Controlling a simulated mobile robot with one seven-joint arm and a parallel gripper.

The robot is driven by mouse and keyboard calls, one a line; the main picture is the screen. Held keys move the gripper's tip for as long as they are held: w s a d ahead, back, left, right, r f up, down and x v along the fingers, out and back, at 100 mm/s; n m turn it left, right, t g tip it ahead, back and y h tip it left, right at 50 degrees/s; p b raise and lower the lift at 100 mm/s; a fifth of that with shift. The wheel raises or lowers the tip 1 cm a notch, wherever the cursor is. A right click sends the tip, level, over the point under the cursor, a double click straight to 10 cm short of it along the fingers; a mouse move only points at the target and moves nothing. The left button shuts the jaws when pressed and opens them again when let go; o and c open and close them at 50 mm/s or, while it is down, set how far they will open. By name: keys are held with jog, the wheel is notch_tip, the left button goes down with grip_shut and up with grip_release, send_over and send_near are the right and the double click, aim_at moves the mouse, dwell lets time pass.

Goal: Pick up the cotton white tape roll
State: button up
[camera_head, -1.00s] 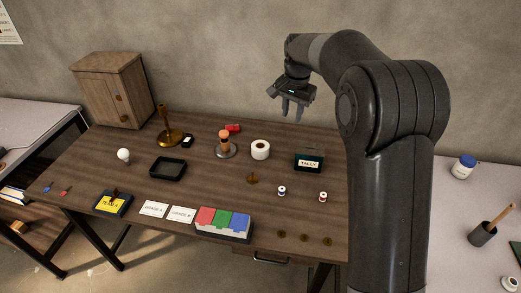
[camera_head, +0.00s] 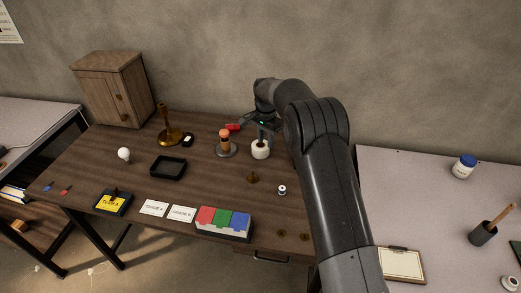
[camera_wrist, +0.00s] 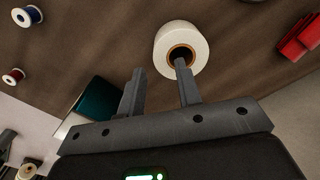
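The white tape roll (camera_head: 260,153) stands on the brown wooden table, right of an orange-topped spool on a metal stand. It also shows in the wrist view (camera_wrist: 167,40), with its brown core hole visible. My gripper (camera_head: 266,138) is open and points down at the roll from just above and behind it. In the wrist view my gripper (camera_wrist: 160,66) has its two fingers apart. The right finger overlaps the roll's core hole; the left finger is outside the roll. I cannot tell whether the right finger is inside the hole or only above it.
The orange-topped spool (camera_head: 224,142) stands close left of the roll. A red item (camera_head: 233,127) lies behind. A teal box (camera_wrist: 98,104) is near the left finger. Thread spools (camera_wrist: 27,16) and a brass piece (camera_head: 253,178) lie nearer the front. A black tray (camera_head: 168,167) is further left.

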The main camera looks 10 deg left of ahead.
aim_at(265, 147)
jog(key=f, duration=0.5)
jog(key=shift+w+f, duration=0.25)
jog(key=shift+f, duration=0.1)
jog(key=shift+c, duration=0.4)
grip_shut()
